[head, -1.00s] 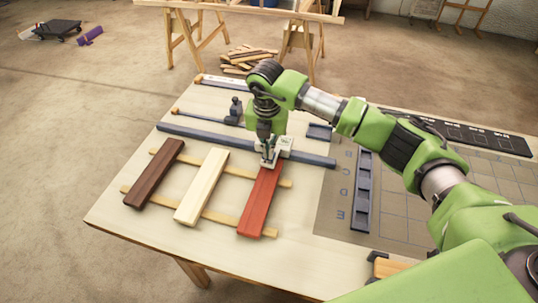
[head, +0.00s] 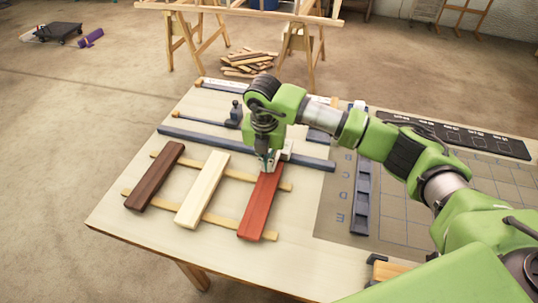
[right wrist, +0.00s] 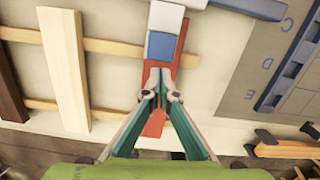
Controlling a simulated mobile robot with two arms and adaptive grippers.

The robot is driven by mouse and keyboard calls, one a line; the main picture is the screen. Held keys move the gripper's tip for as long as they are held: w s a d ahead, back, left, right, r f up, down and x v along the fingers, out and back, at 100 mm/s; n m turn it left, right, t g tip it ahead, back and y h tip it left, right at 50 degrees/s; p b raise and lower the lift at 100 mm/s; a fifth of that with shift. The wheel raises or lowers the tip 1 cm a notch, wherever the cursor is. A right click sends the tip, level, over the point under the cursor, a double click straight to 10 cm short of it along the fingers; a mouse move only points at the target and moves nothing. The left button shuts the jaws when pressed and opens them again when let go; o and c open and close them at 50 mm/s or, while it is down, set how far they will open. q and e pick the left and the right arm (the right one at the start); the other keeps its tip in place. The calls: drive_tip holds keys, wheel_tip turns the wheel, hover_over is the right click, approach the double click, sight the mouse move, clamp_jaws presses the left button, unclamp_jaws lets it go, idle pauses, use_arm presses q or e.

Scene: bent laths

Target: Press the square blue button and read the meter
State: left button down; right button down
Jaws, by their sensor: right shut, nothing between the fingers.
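A small white meter (right wrist: 166,17) sits on the far end of the red lath (head: 262,205), and it also shows beside my gripper in the head view (head: 286,149). A square blue button (right wrist: 162,45) is on its near face in the right wrist view. My right gripper (right wrist: 159,74) is shut and empty, its tips just short of the button in that picture; I cannot tell whether they touch it. In the head view the right gripper (head: 267,160) partly covers the meter and hides the button. I cannot make out a reading. My left gripper is not in view.
A dark brown lath (head: 155,176) and a pale lath (head: 202,189) lie left of the red one, across two thin wooden strips. A long blue-grey bar (head: 215,142) lies behind them. A grey gridded mat (head: 410,200) covers the table's right side. The table's front left is clear.

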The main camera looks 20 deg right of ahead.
drive_tip(key=shift+w+r, duration=0.1)
drive_tip(key=shift+r, duration=0.15)
wheel_tip(320, 180, up, 12)
drive_tip(key=s, duration=0.1)
drive_tip(key=shift+a+f, duration=0.2)
drive_tip(key=shift+a, duration=0.1)
drive_tip(key=shift+s+f, duration=0.1)
idle(0.5)
